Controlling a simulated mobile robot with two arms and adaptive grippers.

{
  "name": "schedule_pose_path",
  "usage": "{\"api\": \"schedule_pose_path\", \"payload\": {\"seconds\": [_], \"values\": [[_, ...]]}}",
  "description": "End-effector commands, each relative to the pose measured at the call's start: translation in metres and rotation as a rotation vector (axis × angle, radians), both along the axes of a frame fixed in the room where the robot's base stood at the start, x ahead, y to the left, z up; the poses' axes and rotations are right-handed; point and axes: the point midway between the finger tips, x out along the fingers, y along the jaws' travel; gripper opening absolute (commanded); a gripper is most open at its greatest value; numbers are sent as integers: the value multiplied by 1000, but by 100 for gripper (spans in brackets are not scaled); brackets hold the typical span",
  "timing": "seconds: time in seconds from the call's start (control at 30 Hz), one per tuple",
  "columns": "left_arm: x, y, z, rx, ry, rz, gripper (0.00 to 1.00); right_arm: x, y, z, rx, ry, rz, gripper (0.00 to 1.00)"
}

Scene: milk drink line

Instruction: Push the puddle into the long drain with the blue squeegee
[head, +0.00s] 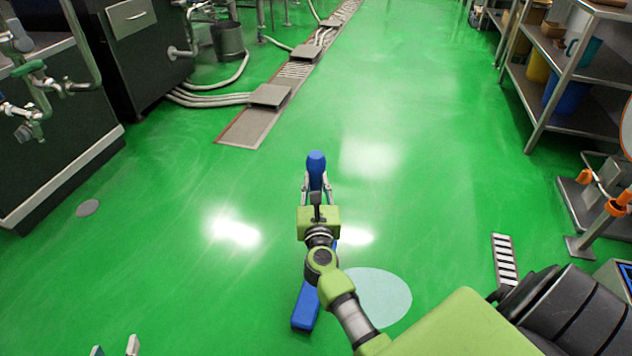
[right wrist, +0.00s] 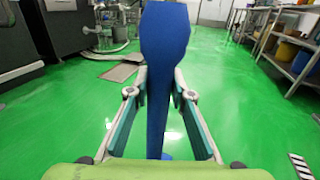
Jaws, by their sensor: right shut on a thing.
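The puddle (head: 382,297) is a pale round patch on the green floor, partly covered by my right forearm. My right gripper (head: 316,188) is shut on the handle of the blue squeegee (head: 306,306). The handle also stands between the fingers in the right wrist view (right wrist: 165,70). The squeegee's blue head shows just left of the puddle; my arm hides part of it, and I cannot tell whether it touches the floor. The long drain (head: 293,71) runs away up the picture, beyond the gripper. My left gripper (head: 115,349) barely shows at the bottom edge, fingertips apart, empty.
A grey plate (head: 270,95) and pipes lie over the drain beside dark machines (head: 130,45) at the left. A shelf rack (head: 565,75) stands at the right. A striped floor piece (head: 504,260) lies lower right. The green floor between puddle and drain is clear.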

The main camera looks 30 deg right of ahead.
Motion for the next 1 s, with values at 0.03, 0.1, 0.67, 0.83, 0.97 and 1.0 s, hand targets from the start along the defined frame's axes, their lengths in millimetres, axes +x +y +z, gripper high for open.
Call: {"api": "schedule_pose_path", "payload": {"seconds": [0.03, 0.1, 0.67, 0.83, 0.97, 1.0], "values": [[3, -1, 3, -5, -20, -2, 35, 1, 0, 1, -3, -5, 0, 0], [7, -3, 9, -12, -52, -3, 35, 1, 0, 0, -3, -5, 0, 0], [31, -17, 64, -77, -319, -21, 35, 1, 0, -12, -3, -5, 1, 0], [35, -20, 82, -98, -401, -27, 35, 1, 0, -16, -3, -5, 1, 0], [37, -23, 96, -114, -464, -31, 35, 1, 0, -19, -3, -5, 1, 0], [37, -23, 100, -119, -485, -32, 35, 1, 0, -19, -3, -5, 1, 0]]}}
